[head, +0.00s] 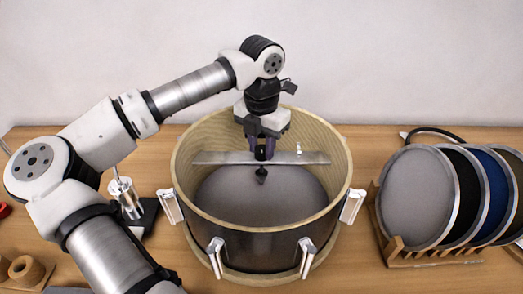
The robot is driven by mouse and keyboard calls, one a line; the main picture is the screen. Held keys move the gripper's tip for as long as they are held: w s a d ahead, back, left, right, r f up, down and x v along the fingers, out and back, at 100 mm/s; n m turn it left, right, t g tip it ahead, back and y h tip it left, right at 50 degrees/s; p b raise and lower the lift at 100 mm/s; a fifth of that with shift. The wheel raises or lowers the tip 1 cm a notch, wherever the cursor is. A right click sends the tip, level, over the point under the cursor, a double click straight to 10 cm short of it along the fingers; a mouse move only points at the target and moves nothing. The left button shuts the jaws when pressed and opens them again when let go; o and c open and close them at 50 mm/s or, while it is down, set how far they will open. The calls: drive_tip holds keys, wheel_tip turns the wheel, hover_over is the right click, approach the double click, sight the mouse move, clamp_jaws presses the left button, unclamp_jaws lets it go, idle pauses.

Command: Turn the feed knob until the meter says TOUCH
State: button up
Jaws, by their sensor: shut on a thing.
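A drum-like round vessel (190,160) with a pale wooden inner wall stands on the table, and a flat metal bar (225,157) lies across its inside. My gripper (262,148) points straight down at the middle of the bar, shut on a small dark knob (261,154). The fingers hide much of the knob. A dark tip (262,174) hangs below the bar over the grey mesh (225,195); I cannot tell whether it touches. A small pale part (299,148) stands on the bar to the right. No meter reading is legible in this view.
Several metal clamps (169,206) stick out around the vessel. A wooden rack (420,262) with several round mesh pads stands at right. A metal post on a dark base (126,198) stands left, near my arm.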

sight(262, 149)
drive_tip(key=shift+m, duration=0.6)
drive_tip(key=o, duration=1)
drive_tip(key=shift+r+b, duration=0.15)
drive_tip(key=shift+b, duration=0.15)
wheel_tip(262, 149, up, 14)
drive_tip(key=shift+f+b, duration=0.2)
drive_tip(key=shift+b, duration=0.45)
